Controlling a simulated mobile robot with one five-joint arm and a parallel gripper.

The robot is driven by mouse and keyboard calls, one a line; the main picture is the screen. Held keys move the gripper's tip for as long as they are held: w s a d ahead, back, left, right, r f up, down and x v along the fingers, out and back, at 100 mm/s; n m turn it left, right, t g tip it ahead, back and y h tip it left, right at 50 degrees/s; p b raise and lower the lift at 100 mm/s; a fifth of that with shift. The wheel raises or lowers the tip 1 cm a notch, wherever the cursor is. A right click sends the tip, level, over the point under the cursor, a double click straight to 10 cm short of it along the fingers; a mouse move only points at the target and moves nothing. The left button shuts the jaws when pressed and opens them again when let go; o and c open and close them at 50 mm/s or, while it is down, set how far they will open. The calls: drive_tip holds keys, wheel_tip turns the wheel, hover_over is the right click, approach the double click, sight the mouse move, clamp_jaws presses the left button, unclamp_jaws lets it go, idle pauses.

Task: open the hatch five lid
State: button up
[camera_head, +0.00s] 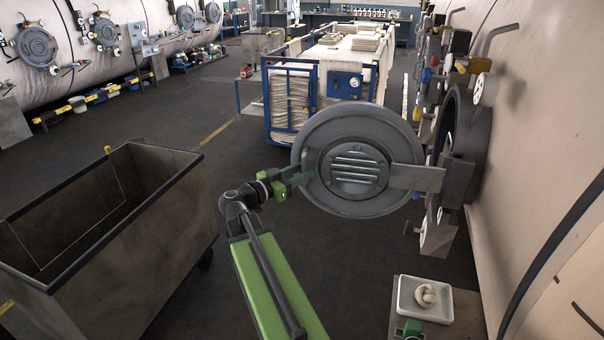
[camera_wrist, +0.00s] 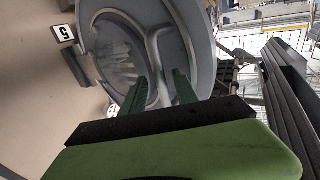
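The hatch five lid (camera_head: 322,143) is a round grey disc with a slotted centre plate. It stands swung out from the vessel on a flat hinge arm (camera_head: 418,178), clear of the dark hatch ring (camera_head: 474,150). The lid fills the middle of the wrist view (camera_wrist: 100,30), with a small plate marked 5 (camera_wrist: 62,33) beside it. My gripper (camera_head: 303,177) is at the lid's left edge. In the wrist view its green fingers (camera_wrist: 160,82) are apart, with a curved grey bar handle (camera_wrist: 153,48) reaching between them. Firm contact cannot be made out.
A large grey bin (camera_head: 165,215) stands at the left. A blue-framed cart with cloth (camera_head: 290,100) stands behind the lid. A white tray with a knotted piece (camera_head: 425,300) sits at front right. Valves and pipes (camera_head: 450,65) line the vessel wall. Floor is clear between bin and lid.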

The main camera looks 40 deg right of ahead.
drive_tip(key=a, duration=1.5)
drive_tip(key=shift+w+a, duration=0.4)
drive_tip(key=a+f+n+t+y, duration=0.1)
drive_tip(key=a+f+n+y, duration=0.4)
drive_tip(key=f, duration=0.5)
drive_tip(key=a+f+n+y, duration=0.3)
drive_tip(key=a+f+y, duration=0.3)
drive_tip(key=a+f, duration=0.25)
drive_tip(key=a+f+n+y, duration=0.5)
drive_tip(key=a+n+y, duration=0.2)
drive_tip(key=a+n, duration=0.3)
drive_tip(key=a, duration=0.3)
drive_tip(key=shift+s+a+f+n, duration=0.15)
drive_tip(key=shift+a+n, duration=0.1)
drive_tip(key=shift+n, duration=0.15)
